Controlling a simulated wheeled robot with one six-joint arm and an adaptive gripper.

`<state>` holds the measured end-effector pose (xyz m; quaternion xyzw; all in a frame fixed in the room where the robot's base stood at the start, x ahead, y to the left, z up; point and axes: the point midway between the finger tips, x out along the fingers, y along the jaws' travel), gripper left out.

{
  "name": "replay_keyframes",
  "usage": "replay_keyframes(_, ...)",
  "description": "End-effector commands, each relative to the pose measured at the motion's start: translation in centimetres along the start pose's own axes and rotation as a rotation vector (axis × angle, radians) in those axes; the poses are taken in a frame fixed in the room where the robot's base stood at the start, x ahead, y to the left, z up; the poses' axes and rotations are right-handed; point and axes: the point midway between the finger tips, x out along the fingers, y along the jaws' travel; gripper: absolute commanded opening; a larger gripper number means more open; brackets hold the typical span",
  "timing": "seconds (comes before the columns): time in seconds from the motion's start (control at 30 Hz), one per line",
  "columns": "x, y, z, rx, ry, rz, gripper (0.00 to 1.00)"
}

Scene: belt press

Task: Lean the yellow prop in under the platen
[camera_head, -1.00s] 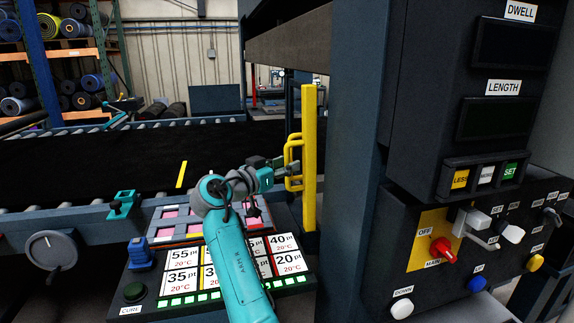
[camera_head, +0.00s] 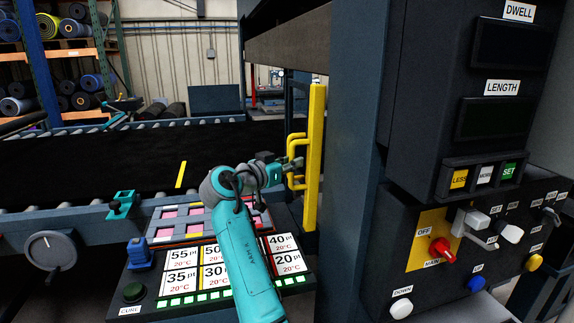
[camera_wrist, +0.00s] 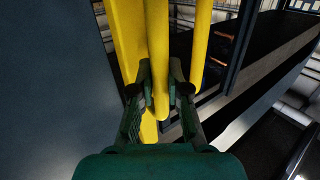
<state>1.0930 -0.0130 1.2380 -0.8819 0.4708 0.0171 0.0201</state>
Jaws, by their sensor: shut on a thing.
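The yellow prop (camera_head: 316,150) is a tall bar with a looped side handle, standing nearly upright with a slight tilt beside the press's blue-grey upright. My gripper (camera_head: 292,168) is shut on the prop's handle, on its left side. In the wrist view the gripper (camera_wrist: 160,95) has its two fingers on either side of a yellow handle bar (camera_wrist: 158,50), with the prop's main bar (camera_wrist: 130,45) just to the left. The platen, seemingly the dark heavy beam (camera_head: 288,38), spans the top beside the upright. The prop's top is near its underside; whether they touch I cannot tell.
The blue-grey upright (camera_head: 355,150) stands close right of the prop. A control panel (camera_head: 480,235) with knobs and buttons is at right. A lit temperature board (camera_head: 190,270) lies below my arm. The black belt (camera_head: 80,165) runs across behind, with a yellow mark.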

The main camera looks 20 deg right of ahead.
Motion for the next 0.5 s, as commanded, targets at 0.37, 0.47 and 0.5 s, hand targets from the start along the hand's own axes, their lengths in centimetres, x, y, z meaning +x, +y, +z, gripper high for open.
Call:
replay_keyframes(0.37, 2.8, 1.9, -0.6, 0.076, -0.117, 0.000, 0.00)
replay_keyframes(0.47, 2.8, 1.9, -0.6, 0.075, -0.116, 0.000, 0.00)
replay_keyframes(0.5, 2.8, 1.9, -0.6, 0.075, -0.116, 0.000, 0.00)
